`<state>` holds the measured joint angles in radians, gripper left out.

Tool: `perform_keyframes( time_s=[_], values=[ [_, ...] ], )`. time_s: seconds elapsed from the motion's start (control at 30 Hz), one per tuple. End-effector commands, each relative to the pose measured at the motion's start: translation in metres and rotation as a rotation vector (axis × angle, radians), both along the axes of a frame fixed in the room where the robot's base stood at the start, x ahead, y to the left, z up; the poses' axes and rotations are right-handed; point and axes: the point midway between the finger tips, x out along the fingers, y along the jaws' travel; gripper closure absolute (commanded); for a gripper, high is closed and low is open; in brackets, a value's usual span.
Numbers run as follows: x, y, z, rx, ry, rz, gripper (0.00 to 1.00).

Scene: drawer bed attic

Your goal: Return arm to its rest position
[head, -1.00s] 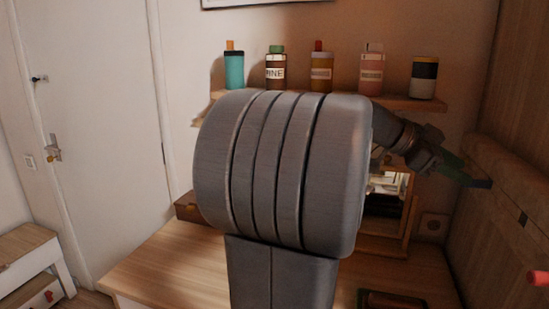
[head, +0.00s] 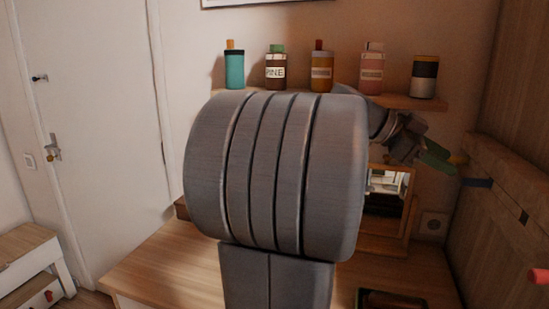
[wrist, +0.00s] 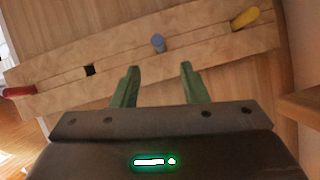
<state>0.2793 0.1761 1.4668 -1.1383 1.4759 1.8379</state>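My gripper (head: 436,157) is at the right of the head view, beside a wooden rail (head: 510,195) on the wood-panelled side. In the wrist view its two green fingers (wrist: 159,72) are apart with nothing between them. They point toward the rail (wrist: 190,40), and a blue peg (wrist: 158,42) in the rail shows just beyond the gap. My own large grey arm link fills the middle of the head view and hides part of the desk and shelf.
The rail also holds a yellow peg (wrist: 245,18), a red peg (wrist: 20,91) and an empty dark hole (wrist: 90,70). A shelf (head: 415,102) with several bottles is behind the arm. A small mirror (head: 388,186) stands on the desk (head: 150,265). A door (head: 100,120) is at left.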

Motion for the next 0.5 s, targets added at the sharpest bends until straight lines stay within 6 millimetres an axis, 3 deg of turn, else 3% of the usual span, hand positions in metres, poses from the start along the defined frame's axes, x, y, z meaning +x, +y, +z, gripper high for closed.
perform_keyframes(
  time_s=[0.43,0.5],
  values=[
    [-0.015,-0.067,-0.032,0.000,0.002,-0.004,0.60],
    [-0.010,-0.057,-0.029,0.000,0.001,0.005,0.60]
  ],
)
